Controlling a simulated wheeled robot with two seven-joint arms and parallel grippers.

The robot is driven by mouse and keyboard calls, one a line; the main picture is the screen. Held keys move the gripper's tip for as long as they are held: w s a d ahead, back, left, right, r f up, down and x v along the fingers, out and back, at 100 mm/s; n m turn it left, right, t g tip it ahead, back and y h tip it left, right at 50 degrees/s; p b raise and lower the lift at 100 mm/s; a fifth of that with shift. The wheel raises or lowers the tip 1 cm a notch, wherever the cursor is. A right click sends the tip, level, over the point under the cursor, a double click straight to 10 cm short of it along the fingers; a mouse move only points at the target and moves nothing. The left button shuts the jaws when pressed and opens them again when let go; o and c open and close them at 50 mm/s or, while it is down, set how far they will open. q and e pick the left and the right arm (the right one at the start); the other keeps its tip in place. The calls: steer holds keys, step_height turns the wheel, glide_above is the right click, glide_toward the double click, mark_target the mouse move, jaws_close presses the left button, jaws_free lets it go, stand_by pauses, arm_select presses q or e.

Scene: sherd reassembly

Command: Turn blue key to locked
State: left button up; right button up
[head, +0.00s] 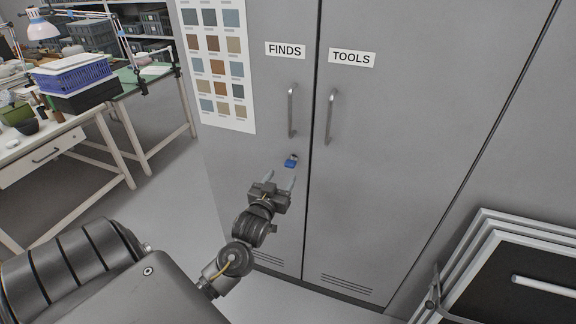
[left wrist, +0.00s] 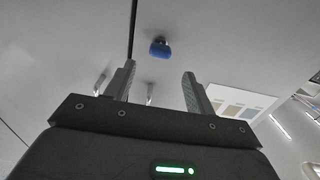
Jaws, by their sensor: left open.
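The blue key (head: 291,161) sits in the grey FINDS cabinet door (head: 262,120), below that door's bar handle. It also shows in the left wrist view as a blue knob (left wrist: 160,48), above and between the fingertips. My left gripper (head: 279,182) is open and empty, just below the key in the head view and apart from it. Its two fingers (left wrist: 158,78) point at the door in the left wrist view. The key's exact angle is too small to tell. My right gripper is not in view.
The TOOLS door (head: 400,130) with its own handle (head: 331,117) adjoins on the right. A colour chart (head: 218,65) hangs on the cabinet's left part. Framed dark panels (head: 510,275) lean at the lower right. Worktables with crates (head: 75,80) stand at the left.

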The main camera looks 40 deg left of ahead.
mark_target(288, 166)
arm_select(q)
steer(key=x, duration=0.7)
steer(key=shift+p, duration=0.35)
steer(key=c, duration=1)
